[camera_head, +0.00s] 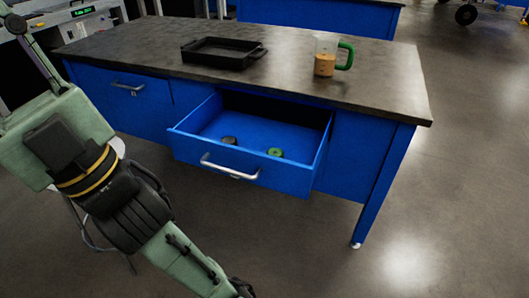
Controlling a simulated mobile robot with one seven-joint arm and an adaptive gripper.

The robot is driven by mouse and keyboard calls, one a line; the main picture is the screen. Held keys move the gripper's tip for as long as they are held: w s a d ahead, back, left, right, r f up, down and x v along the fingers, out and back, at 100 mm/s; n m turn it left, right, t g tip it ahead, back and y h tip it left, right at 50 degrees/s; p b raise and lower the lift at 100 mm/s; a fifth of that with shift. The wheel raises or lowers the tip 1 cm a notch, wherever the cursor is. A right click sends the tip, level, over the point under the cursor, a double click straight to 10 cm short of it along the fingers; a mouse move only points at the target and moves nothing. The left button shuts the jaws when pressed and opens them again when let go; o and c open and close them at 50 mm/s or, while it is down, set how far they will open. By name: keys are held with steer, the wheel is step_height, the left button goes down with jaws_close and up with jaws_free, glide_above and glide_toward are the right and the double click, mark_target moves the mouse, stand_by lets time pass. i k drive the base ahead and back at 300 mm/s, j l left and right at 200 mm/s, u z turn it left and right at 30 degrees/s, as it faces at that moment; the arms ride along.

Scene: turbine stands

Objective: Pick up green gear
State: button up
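The green gear (275,152) lies in the open blue drawer (240,171), toward its right side near the front wall. It is small and round, and its lower part is hidden by the drawer front. A dark grey round piece (229,140) lies to its left in the same drawer, apart from it. At the bottom edge of the head view, left of centre, a dark part at the end of my arm (243,288) is cut off by the frame. It is low in front of the drawer and apart from the gear. My gripper's fingers do not show.
The drawer sticks out from a blue workbench (363,146) with a dark top. On the top stand a black tray (222,65) and a clear mug with a green handle (326,65). A closed drawer (119,104) is at left. The floor (430,215) at right is clear.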

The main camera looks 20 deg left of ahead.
mark_target(277, 152)
steer(key=i+u, duration=0.55)
steer(key=i, duration=0.5)
